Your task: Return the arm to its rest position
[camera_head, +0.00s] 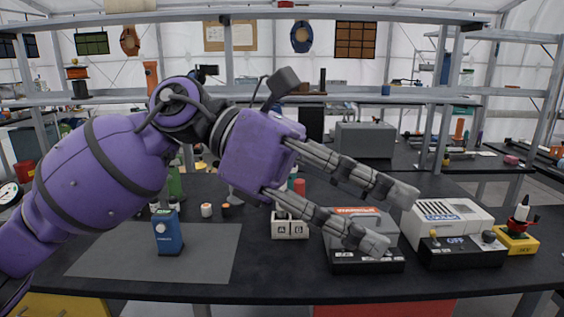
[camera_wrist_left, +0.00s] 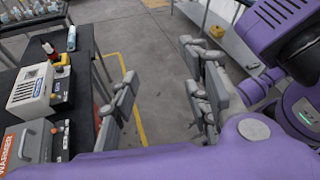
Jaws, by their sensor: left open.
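My left arm, purple with dark bands, comes in from the left in the head view. It stretches across the picture above the table (camera_head: 320,285). My left gripper (camera_head: 388,218) is open and empty, its two grey fingers spread apart and pointing right. They appear in front of the grey warmer box (camera_head: 362,224). In the left wrist view the left gripper's fingers (camera_wrist_left: 160,95) are apart with only floor between them.
A blue container (camera_head: 168,234) stands on a grey mat (camera_head: 100,250). A white box (camera_head: 290,228) marked A and B, a white device (camera_head: 447,224) and a yellow-based item (camera_head: 518,240) stand along the table. The wrist view shows open floor (camera_wrist_left: 150,45) beside the table.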

